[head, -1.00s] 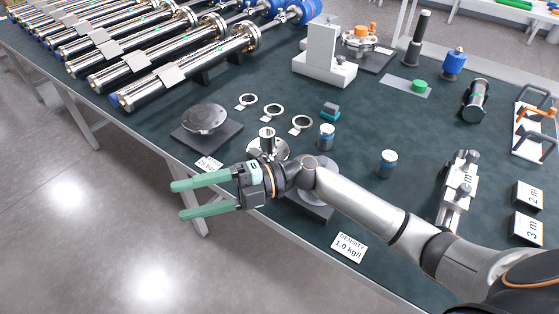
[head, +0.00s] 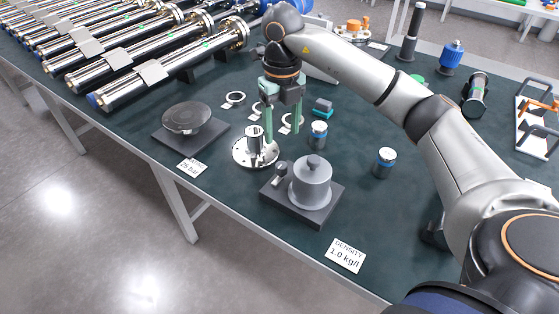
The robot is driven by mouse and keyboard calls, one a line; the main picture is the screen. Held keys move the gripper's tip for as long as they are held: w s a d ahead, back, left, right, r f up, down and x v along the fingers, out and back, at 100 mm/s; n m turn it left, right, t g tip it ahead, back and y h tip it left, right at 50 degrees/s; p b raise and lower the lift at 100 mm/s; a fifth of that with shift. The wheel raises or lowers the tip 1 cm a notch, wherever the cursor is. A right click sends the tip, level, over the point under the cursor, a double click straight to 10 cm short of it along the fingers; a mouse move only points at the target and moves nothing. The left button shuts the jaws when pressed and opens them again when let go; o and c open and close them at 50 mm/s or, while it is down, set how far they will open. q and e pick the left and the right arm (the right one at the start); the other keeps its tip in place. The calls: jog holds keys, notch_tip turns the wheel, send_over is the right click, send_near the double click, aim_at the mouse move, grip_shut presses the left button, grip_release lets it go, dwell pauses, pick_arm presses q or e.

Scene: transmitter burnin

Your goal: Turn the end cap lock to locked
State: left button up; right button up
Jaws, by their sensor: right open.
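My right gripper (head: 282,148) points straight down over the table, open, with its two green fingers apart and nothing seen between them. A round silver flange (head: 242,158) with an upright stub lies just left of the fingers. A grey domed cap (head: 311,185) stands on a dark square base (head: 310,216) in front of the gripper. A small grey knob (head: 281,170) is beside the cap on the same base. I cannot tell which part is the end cap lock, and no locked marking is readable. My left gripper is not in view.
Blue-banded jars (head: 317,136) (head: 384,162) stand to the right. A round grey disc (head: 186,118) on a black plate is at left. Metal rings (head: 235,98) lie behind. Long steel tubes (head: 140,76) fill the back left. The front edge near the density card (head: 345,255) is fairly clear.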

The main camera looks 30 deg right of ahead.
aim_at(281, 165)
notch_tip(281, 165, down, 10)
jog(key=shift+f+b, duration=0.1)
jog(key=shift+b, duration=0.25)
grip_shut()
dwell(0.5)
